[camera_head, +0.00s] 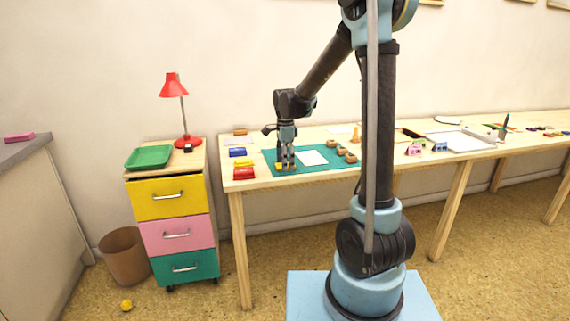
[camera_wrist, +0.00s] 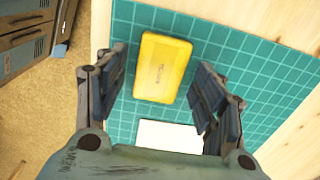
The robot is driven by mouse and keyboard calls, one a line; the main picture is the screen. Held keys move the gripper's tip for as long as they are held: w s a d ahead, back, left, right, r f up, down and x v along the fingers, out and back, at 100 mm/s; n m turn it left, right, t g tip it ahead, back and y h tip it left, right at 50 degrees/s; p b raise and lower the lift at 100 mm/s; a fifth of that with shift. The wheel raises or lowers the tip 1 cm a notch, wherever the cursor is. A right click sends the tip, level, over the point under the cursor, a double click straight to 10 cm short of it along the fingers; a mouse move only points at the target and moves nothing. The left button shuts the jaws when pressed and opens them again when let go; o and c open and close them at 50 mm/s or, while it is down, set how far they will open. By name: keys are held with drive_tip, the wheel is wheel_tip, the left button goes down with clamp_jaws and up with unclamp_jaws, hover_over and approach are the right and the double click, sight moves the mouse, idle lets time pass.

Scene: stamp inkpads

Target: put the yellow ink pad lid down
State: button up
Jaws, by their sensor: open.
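My gripper (camera_wrist: 160,78) is open, with one finger on each side of the lid and visible gaps between. In the head view, my gripper (camera_head: 287,164) points down at the left part of the mat (camera_head: 333,166). A bit of yellow (camera_head: 279,166) shows at its fingertips. I cannot tell the fingertips' exact height above the mat.
A white flat thing (camera_wrist: 168,135) lies close to the lid. On the table are a blue pad (camera_head: 238,152), a red pad (camera_head: 243,173), a white sheet (camera_head: 312,158) and several wooden stamps (camera_head: 341,151). A drawer cabinet (camera_head: 170,199) stands at the left.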

wheel_tip(320, 180, up, 11)
drive_tip(key=s+d+n, duration=0.4)
drive_tip(key=s+d, duration=0.5)
drive_tip(key=s+d+f+n, duration=0.3)
drive_tip(key=s+d+f, duration=0.1)
drive_tip(key=s, duration=0.3)
drive_tip(key=s+d+f+n+t, duration=0.1)
drive_tip(key=s+d+f+n, duration=0.3)
drive_tip(key=s, duration=0.4)
drive_tip(key=s+d+f+n+t, duration=0.1)
drive_tip(key=s+d+f+n, duration=0.3)
drive_tip(key=s, duration=0.3)
drive_tip(key=shift+s+d+f, duration=0.2)
drive_tip(key=shift+s+f, duration=0.2)
drive_tip(key=shift+f, duration=0.4)
